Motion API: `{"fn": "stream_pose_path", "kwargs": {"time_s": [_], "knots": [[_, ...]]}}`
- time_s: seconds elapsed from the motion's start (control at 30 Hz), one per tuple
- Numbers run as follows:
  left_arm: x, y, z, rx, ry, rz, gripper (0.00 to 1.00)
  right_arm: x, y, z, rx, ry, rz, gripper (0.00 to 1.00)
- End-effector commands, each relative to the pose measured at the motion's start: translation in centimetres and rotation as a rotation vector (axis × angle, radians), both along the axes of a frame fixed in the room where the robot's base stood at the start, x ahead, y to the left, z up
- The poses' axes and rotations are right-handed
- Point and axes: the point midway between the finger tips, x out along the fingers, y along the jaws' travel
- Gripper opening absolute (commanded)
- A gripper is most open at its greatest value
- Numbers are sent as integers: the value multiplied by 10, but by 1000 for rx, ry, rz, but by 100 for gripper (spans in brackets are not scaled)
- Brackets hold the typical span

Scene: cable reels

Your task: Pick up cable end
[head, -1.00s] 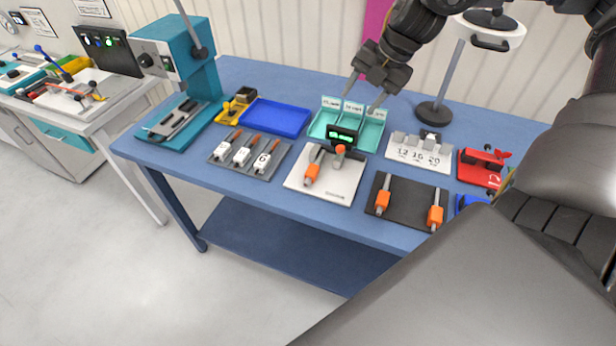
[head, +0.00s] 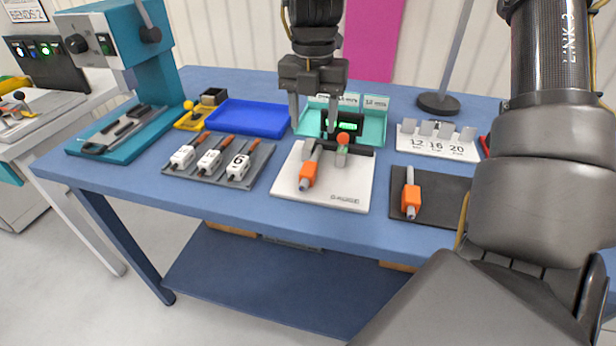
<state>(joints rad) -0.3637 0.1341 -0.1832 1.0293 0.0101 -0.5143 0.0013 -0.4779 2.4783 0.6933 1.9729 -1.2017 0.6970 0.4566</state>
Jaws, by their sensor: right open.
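No thing is plainly marked as the cable end. A grey stick with an orange block (head: 307,176) leans on the white gauge plate (head: 345,190). A similar orange-blocked piece (head: 411,195) lies on the dark mat (head: 436,190). My right gripper (head: 314,118) points down, open and empty, with its fingers apart. It hangs over the back of the gauge plate, by the left part of the teal tray (head: 378,126). It is behind the orange-blocked stick and apart from it. My left gripper is not in view.
A grey rack (head: 260,165) with several white tagged pieces lies left of the plate. A blue tray (head: 250,117), a teal press (head: 150,65) and a white number holder (head: 440,150) stand around. My arm hides the table's right end. The front left edge is clear.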

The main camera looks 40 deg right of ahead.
Motion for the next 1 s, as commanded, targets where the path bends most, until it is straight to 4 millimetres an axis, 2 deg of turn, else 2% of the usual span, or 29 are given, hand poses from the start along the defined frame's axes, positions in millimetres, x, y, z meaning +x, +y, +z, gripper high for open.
{"fn": "stream_pose_path", "kwargs": {"time_s": [0.3, 0.57, 0.7, 0.8, 1.0], "knots": [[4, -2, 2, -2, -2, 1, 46, -1, 0, -46, 2, 3, 0, 53], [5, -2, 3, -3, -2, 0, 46, -1, 0, -54, 1, 0, -3, 53], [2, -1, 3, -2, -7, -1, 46, -2, 3, -71, 3, 6, -2, 53], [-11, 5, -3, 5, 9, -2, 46, -1, 7, -85, 3, 4, -3, 53], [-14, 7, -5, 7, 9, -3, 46, 0, 6, -103, 2, 0, -4, 53]]}}
